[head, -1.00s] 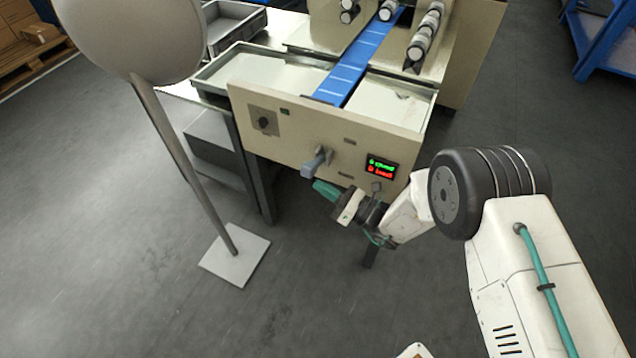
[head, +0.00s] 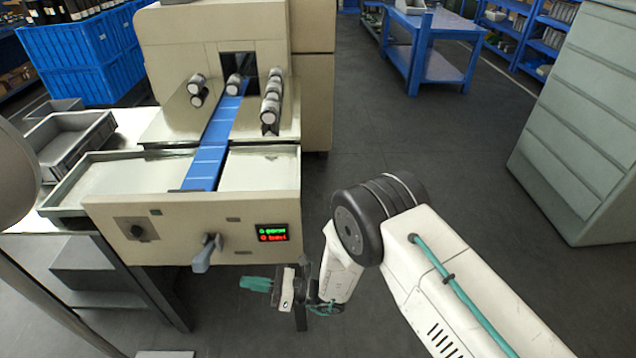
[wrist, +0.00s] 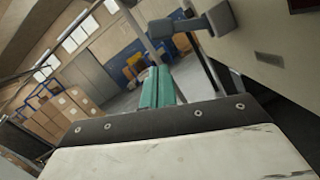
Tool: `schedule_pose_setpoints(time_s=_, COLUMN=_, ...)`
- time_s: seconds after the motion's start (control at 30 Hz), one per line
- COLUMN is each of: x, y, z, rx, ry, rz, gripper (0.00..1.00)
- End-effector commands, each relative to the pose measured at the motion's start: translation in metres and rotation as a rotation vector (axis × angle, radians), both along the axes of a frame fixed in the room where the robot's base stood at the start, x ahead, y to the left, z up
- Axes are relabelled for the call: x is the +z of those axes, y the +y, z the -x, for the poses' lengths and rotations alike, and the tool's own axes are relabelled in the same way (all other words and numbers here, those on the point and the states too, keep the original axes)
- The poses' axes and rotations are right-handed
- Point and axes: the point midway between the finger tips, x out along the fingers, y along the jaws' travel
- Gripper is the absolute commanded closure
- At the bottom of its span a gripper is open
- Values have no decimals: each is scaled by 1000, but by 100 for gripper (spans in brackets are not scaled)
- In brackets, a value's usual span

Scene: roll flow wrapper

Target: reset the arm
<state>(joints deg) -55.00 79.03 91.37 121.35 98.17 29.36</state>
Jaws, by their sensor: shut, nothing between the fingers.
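My gripper (head: 256,284) is in the lower middle of the head view, below and in front of the machine's control panel. Its teal fingers are shut and empty. They also show together in the wrist view (wrist: 158,88). The lever also shows in the wrist view (wrist: 192,26).
A blue conveyor belt (head: 211,157) runs back between roll holders. A grey tray (head: 70,150) stands at the left, with blue crates (head: 75,75) behind. A green-grey cabinet (head: 585,130) stands at the right. The floor (head: 440,170) between machine and cabinet is clear.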

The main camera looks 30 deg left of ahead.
Motion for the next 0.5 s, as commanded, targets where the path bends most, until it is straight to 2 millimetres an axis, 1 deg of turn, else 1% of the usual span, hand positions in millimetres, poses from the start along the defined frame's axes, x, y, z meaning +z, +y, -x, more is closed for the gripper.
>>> schedule_pose_setpoints(time_s=0.17, x=-1, y=1, z=0, rx=-3, ry=-13, rz=-3, gripper=100)
schedule_pose_setpoints(time_s=0.23, x=-5, y=-1, z=6, rx=20, ry=-48, rz=6, gripper=100)
schedule_pose_setpoints(time_s=0.27, x=-9, y=-4, z=12, rx=40, ry=-61, rz=13, gripper=100)
schedule_pose_setpoints(time_s=0.37, x=-23, y=-23, z=36, rx=129, ry=-101, rz=51, gripper=100)
schedule_pose_setpoints(time_s=0.4, x=-23, y=-31, z=46, rx=177, ry=-124, rz=62, gripper=100)
schedule_pose_setpoints(time_s=0.47, x=-15, y=-42, z=59, rx=253, ry=-171, rz=67, gripper=100)
schedule_pose_setpoints(time_s=0.5, x=-6, y=-50, z=63, rx=300, ry=-206, rz=65, gripper=100)
